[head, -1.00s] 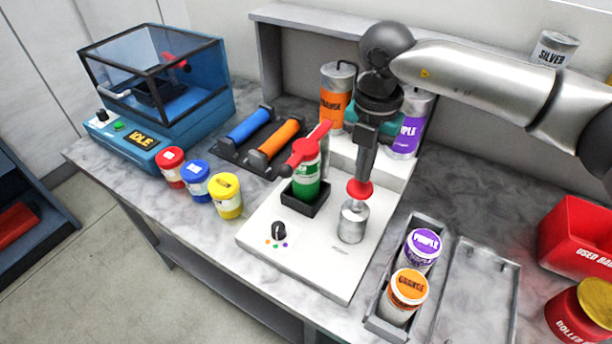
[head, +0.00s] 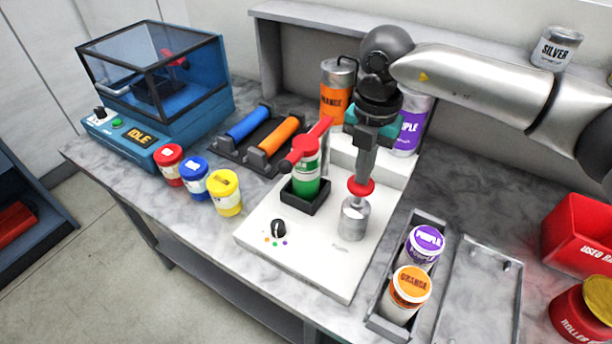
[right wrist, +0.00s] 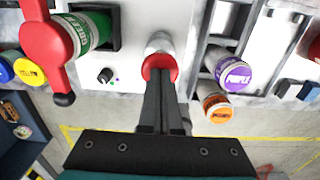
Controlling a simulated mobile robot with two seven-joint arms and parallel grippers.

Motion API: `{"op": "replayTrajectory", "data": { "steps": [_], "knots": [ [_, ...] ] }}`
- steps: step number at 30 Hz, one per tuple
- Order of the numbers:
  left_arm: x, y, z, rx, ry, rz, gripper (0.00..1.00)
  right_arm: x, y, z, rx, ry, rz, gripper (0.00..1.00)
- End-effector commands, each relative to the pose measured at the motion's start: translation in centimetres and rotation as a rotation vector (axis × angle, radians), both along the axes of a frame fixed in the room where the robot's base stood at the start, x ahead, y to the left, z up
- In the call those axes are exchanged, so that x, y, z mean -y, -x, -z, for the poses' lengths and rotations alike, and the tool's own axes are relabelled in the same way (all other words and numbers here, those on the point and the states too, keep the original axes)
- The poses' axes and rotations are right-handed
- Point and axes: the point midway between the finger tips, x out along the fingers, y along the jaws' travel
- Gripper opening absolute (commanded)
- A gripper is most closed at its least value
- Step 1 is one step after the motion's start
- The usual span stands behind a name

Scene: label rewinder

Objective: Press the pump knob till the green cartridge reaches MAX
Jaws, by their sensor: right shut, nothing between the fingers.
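The pump (head: 353,222) is a silver cylinder on a white base plate, topped by a red round knob (head: 361,189). My right gripper (head: 363,178) points down with its shut, empty fingers at the top of the knob. In the right wrist view the fingertips (right wrist: 160,80) overlap the knob (right wrist: 160,66); I cannot tell whether they press it. The green cartridge (head: 307,180) stands upright in a black square holder (head: 305,197), under a red lever-like part (head: 308,145). No MAX mark is readable, and the fill level is unclear. My left gripper is not in view.
A selector dial (head: 278,228) sits front left on the base. Orange (head: 336,95) and purple (head: 407,130) canisters stand behind. A tray (head: 372,321) with purple and orange jars is at right. Red, blue and yellow jars (head: 226,198) stand left.

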Motion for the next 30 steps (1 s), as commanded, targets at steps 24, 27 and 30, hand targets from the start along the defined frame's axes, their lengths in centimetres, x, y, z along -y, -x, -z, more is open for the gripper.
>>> {"op": "replayTrajectory", "data": {
  "steps": [24, 27, 30],
  "knots": [
    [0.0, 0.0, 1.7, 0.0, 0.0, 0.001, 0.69, 0.0, 0.0, 2.1, -0.001, -0.001, -0.001, 0.0],
    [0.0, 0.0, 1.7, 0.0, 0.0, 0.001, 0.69, 0.0, 0.0, 2.1, -0.001, 0.0, -0.001, 0.0],
    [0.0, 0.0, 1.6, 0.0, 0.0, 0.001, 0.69, 0.0, 0.0, 1.9, -0.001, 0.0, -0.001, 0.0]
  ]
}}
